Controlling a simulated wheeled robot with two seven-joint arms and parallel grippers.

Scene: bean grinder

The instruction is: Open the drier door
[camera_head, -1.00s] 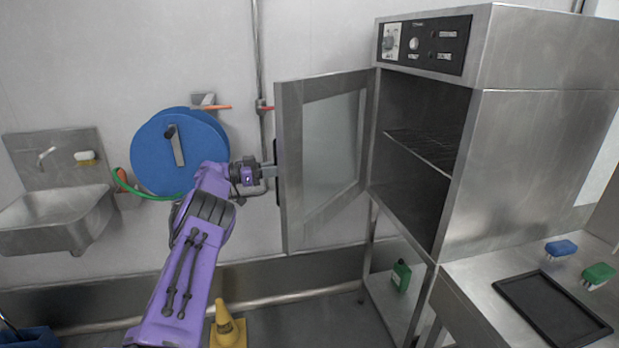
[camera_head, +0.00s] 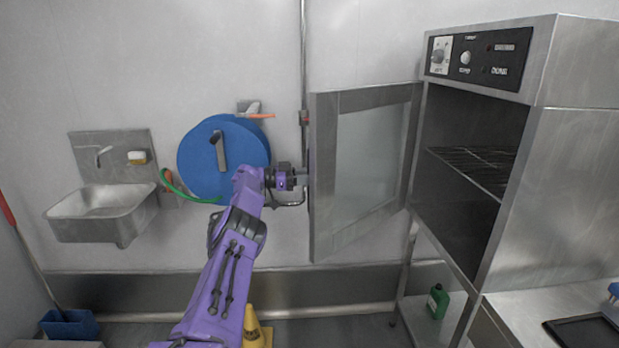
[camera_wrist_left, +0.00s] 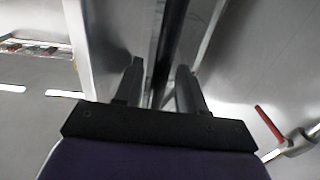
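The drier door (camera_head: 364,165), a steel frame with a glass pane, stands wide open in the head view, swung out to the left of the dark chamber. My left gripper (camera_head: 303,178) is at the outer side of the door near its free edge. In the left wrist view its two fingers (camera_wrist_left: 160,75) are apart, with a dark upright bar (camera_wrist_left: 173,40) between them. A gap shows beside the left finger, so the fingers look open around the bar. The handle is hidden in the head view. My right gripper is in neither view.
The steel drier (camera_head: 560,170) has a wire shelf (camera_head: 475,165) inside. A blue hose reel (camera_head: 205,165), a pipe and a sink (camera_head: 100,212) are on the wall behind my arm. A yellow cone (camera_head: 252,328) and a green bottle (camera_head: 438,300) are low down.

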